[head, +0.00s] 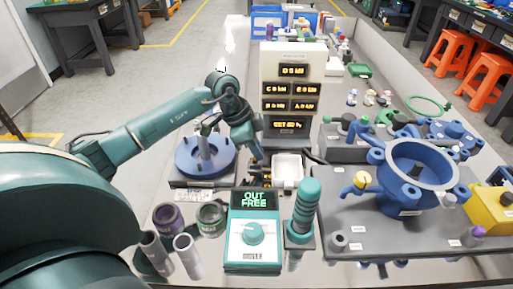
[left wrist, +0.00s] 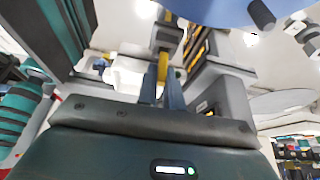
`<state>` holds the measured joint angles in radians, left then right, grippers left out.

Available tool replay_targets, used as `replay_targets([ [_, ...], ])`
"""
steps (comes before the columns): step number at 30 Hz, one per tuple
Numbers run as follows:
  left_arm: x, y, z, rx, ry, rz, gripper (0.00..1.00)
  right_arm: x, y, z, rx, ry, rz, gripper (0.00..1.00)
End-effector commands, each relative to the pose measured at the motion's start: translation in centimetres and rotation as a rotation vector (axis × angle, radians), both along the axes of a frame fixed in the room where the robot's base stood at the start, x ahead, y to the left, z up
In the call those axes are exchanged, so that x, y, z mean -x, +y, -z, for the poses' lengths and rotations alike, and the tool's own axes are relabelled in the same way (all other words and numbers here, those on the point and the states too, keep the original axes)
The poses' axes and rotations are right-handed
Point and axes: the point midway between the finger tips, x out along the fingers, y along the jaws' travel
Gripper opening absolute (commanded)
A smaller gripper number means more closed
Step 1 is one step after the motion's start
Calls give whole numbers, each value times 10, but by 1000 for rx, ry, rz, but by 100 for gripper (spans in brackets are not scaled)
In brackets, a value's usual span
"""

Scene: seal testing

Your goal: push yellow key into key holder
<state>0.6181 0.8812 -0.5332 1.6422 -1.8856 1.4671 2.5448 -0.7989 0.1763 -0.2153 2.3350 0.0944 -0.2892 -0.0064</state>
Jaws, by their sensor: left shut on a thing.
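In the left wrist view my left gripper (left wrist: 163,84) is shut on a yellow key (left wrist: 163,68), which shows as a small yellow strip between the two narrow fingers. A grey block, which looks like the key holder (left wrist: 167,36), stands right in front of the fingertips. I cannot tell whether the key's tip is inside it or just touching it. In the head view my left gripper (head: 256,155) points down behind the teal dial box, and its fingertips and the key are too small to make out. My right gripper is not in view.
The teal dial box (head: 253,246) reads "OUT FREE". A white tray (head: 287,170) is right of the gripper, and a display panel (head: 291,75) stands behind. A blue round flange (head: 205,158) is to the left. A ribbed teal handle (head: 307,205) stands in front right.

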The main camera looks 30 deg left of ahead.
Motion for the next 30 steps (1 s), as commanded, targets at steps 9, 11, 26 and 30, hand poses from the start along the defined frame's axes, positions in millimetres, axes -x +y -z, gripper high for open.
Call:
replay_targets([
  [9,0,0,3,0,0,0,0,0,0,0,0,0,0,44],
  [11,0,0,4,0,1,0,0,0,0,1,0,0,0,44],
  [26,0,0,12,1,-1,0,0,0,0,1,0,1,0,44],
  [30,0,0,12,1,-1,1,0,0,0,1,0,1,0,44],
])
